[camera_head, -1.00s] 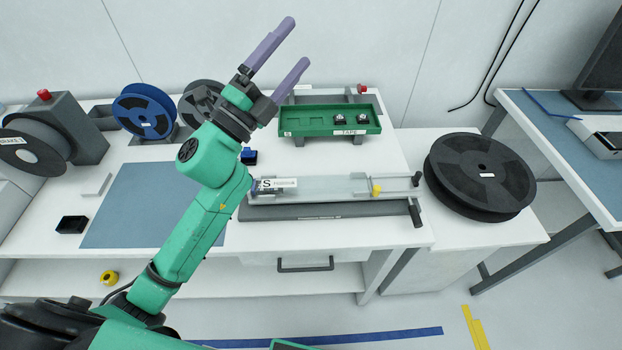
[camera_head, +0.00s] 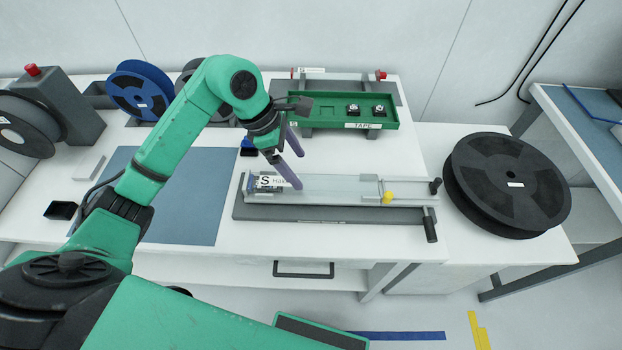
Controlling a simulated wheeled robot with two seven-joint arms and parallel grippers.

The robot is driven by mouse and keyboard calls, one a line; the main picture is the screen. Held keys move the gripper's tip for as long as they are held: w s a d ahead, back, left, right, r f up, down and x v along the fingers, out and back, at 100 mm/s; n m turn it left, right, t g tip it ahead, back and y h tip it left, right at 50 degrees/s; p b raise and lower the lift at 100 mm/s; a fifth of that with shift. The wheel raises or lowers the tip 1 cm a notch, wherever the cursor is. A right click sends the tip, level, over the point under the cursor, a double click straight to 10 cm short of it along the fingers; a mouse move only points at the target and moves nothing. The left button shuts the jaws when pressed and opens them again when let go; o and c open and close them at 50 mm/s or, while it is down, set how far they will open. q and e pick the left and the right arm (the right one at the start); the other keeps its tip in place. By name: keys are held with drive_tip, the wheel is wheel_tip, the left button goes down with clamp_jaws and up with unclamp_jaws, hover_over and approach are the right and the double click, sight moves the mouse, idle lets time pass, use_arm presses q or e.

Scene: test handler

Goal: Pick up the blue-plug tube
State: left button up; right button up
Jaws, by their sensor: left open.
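My left gripper (camera_head: 301,171) points down with its two purple fingers apart and nothing between them. It is above the left end of the grey fixture (camera_head: 330,214), close to the white label marked S (camera_head: 268,182). I cannot tell whether the fingertips touch anything. A long clear piece (camera_head: 335,187) lies along the fixture, with a yellow plug (camera_head: 388,197) near its right end. A red plug (camera_head: 380,75) shows at the rack behind the green tray. I cannot make out a tube with a blue plug. My right gripper is out of view.
The green tray (camera_head: 330,124) marked TAPE stands behind the fixture. A small blue-and-black bin (camera_head: 248,148) is left of the gripper. The blue mat (camera_head: 195,215) is bare where visible.

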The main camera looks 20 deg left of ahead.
sight(310, 181)
use_arm(q)
drive_tip(key=p+x, duration=0.2)
drive_tip(key=x, duration=0.3)
drive_tip(key=shift+d+f+p, duration=0.15)
drive_tip(key=shift+d+p, duration=0.15)
drive_tip(key=shift+p, duration=0.05)
drive_tip(key=shift+w+d+f, duration=0.1)
drive_tip(key=shift+f, duration=0.3)
drive_tip(key=c, duration=1.4)
drive_tip(key=shift+c, duration=0.3)
drive_tip(key=shift+r, duration=0.1)
